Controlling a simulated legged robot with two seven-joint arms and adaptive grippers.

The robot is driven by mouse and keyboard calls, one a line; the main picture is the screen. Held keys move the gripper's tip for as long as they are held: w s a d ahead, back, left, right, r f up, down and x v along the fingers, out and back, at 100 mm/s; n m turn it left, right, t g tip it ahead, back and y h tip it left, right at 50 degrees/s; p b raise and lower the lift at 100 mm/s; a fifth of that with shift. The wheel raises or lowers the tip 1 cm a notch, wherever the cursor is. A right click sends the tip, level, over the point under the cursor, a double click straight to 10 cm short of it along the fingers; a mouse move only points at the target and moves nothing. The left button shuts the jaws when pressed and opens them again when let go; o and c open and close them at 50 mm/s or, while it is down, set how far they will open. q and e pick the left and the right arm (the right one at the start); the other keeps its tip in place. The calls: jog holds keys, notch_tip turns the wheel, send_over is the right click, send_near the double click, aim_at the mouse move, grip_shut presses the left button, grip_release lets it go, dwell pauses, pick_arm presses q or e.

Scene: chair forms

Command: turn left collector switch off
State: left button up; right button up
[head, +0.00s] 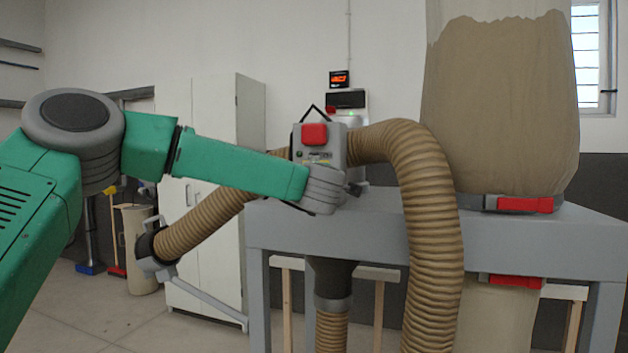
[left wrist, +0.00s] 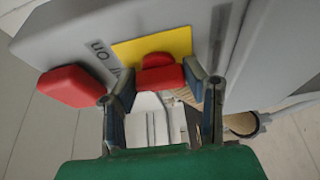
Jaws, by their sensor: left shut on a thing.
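The grey collector switch box (head: 331,145) sits on the grey collector frame, with a red button (head: 314,134) on its upper face. In the left wrist view, a red switch knob (left wrist: 160,76) stands on a yellow plate (left wrist: 178,42) on the box, near printed lettering that looks like "ON". The red button (left wrist: 72,87) also shows there, left of the knob. My left gripper (left wrist: 161,84) is shut on the red knob, one finger at each side. In the head view, the left gripper (head: 354,188) reaches the box's lower side; its fingertips are mostly hidden. My right gripper is not in view.
A ribbed brown hose (head: 428,210) curves down just right of the switch box. A large dust bag (head: 500,105) with a red-latched clamp stands on the frame (head: 360,230) at right. White cabinets (head: 205,110) stand behind my left arm.

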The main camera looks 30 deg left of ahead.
pick_arm(q)
jog(key=shift+f+n, duration=0.3)
jog(key=shift+f, duration=0.05)
jog(key=o, duration=1.1)
jog(key=shift+o, duration=0.2)
jog(key=shift+a, duration=0.15)
jog(key=shift+r, duration=0.1)
jog(key=shift+s, duration=0.15)
jog(key=v, duration=1.1)
jog(key=shift+d, duration=0.3)
jog(key=shift+s, duration=0.1)
